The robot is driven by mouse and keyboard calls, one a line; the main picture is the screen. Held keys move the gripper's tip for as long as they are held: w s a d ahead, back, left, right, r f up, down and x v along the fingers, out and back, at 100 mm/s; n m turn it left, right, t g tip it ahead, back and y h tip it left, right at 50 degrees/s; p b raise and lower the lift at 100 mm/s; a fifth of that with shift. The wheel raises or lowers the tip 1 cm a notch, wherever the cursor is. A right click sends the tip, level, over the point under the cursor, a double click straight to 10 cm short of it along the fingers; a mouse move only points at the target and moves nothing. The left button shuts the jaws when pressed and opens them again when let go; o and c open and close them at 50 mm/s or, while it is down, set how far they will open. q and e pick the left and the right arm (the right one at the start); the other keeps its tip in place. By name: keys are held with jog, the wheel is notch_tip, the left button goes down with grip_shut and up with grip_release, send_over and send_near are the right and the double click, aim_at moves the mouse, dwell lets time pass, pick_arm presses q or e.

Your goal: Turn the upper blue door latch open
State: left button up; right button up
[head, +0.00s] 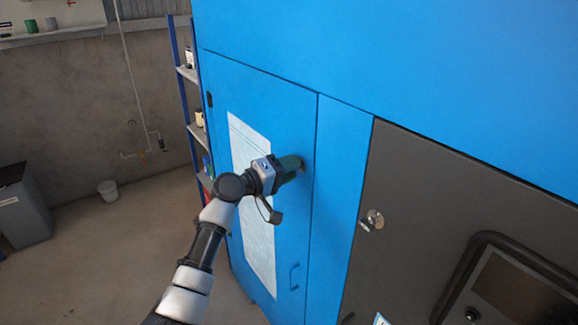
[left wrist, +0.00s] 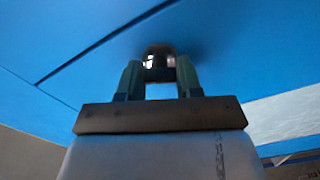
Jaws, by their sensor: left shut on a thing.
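The blue door (head: 265,110) fills the middle of the head view and is closed, flush with its frame. My left gripper (head: 292,165) is at the door's right edge, at upper-middle height. In the left wrist view its two green fingers (left wrist: 159,76) are shut on the upper latch (left wrist: 158,52), a small dark, shiny piece against the blue panel. In the head view the fingers hide most of this latch, so its turn angle cannot be told. My right gripper is not in view.
A dark grey panel (head: 430,200) with a round lock (head: 375,219) stands at the right.

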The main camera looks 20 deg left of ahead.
pick_arm(q)
jog(key=shift+n+p, duration=0.85)
jog(key=shift+n, duration=1.35)
jog(key=o, duration=0.9)
jog(key=shift+o, duration=0.2)
jog(key=b+v, duration=0.3)
jog(key=v, duration=0.7)
jog(key=shift+s+a, duration=0.3)
